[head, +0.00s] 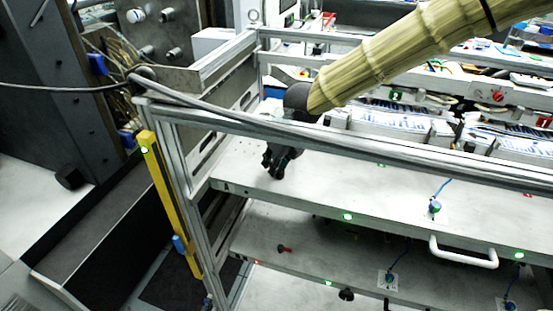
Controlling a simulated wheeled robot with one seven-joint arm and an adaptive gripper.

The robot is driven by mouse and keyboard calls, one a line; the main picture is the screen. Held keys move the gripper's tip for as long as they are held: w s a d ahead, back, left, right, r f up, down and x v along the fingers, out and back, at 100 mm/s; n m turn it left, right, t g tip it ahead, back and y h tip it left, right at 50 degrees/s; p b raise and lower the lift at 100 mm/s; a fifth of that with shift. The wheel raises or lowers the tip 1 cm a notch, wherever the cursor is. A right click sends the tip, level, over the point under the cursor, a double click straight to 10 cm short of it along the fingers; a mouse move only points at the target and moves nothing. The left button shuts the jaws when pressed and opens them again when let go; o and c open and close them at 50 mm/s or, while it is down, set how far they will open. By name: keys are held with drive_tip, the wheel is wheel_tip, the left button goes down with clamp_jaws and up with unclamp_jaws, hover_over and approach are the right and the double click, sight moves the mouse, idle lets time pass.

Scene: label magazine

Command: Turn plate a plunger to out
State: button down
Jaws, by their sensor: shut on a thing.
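My gripper (274,166) is dark and points down at the left end of the upper light-grey plate (330,192), behind the metal rail. It is shut on the plate a plunger at the plate's surface. The fingers hide the plunger, so its turn position does not show. The arm reaches in from the upper right in a ribbed tan sleeve.
A metal rail (350,139) runs in front of my wrist. A knob with a blue cord (435,206) and a white handle (465,253) are to the right. A lower plate (320,246) carries a red-and-black knob (284,249). A yellow post (170,200) stands left.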

drive_tip(key=c, duration=1.5)
unclamp_jaws()
drive_tip(key=shift+r, duration=0.15)
drive_tip(key=v, duration=1.2)
